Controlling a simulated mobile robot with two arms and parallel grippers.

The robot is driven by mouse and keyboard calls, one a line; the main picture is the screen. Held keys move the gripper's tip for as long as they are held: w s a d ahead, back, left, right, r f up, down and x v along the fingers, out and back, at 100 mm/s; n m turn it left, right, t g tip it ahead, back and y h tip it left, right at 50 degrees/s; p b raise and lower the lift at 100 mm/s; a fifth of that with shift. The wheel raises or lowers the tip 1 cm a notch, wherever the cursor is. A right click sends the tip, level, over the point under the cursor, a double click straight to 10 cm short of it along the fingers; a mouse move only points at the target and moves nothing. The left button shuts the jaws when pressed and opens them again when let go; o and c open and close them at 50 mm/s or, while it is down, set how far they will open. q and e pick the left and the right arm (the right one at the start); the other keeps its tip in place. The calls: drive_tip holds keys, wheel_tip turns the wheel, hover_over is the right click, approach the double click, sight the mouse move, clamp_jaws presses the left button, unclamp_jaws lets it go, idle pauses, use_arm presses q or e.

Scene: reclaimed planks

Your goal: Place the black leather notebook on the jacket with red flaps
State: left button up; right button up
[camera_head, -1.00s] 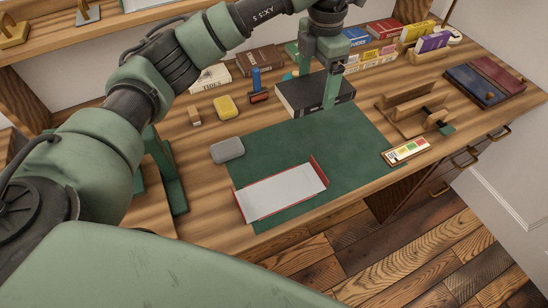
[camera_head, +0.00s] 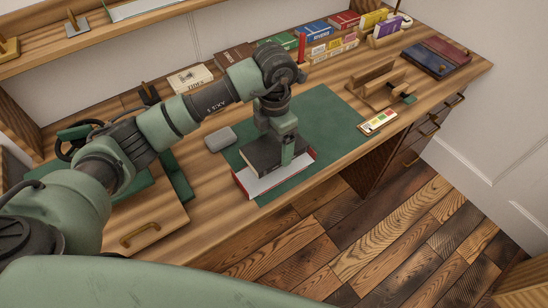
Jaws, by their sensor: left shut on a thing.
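My left gripper (camera_head: 284,148) is shut on the black leather notebook (camera_head: 260,155), a dark, flat book. It holds the notebook over the jacket with red flaps (camera_head: 262,184), a white sheet with red edges lying on the green desk mat (camera_head: 322,112). The notebook covers most of the jacket; a white strip shows along the near side and a red flap at the right end. I cannot tell whether the notebook touches the jacket. My right gripper is not in view.
A grey case (camera_head: 220,139) lies left of the notebook. A small card with coloured patches (camera_head: 378,122) lies right of the mat, near a wooden stand (camera_head: 384,88). Several books line the back. The mat's right half is clear.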

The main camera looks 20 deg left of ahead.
sight(275, 146)
use_arm(q)
wheel_tip(275, 146, down, 3)
wheel_tip(275, 146, down, 4)
drive_tip(key=shift+p, duration=0.35)
drive_tip(key=shift+f, duration=0.25)
drive_tip(key=o, duration=1.4)
drive_tip(key=shift+o, duration=0.2)
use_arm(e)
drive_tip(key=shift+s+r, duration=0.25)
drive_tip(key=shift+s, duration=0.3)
use_arm(q)
drive_tip(key=shift+r, duration=0.5)
wheel_tip(275, 146, up, 11)
drive_tip(key=shift+r+b, duration=0.2)
drive_tip(key=shift+b, duration=0.8)
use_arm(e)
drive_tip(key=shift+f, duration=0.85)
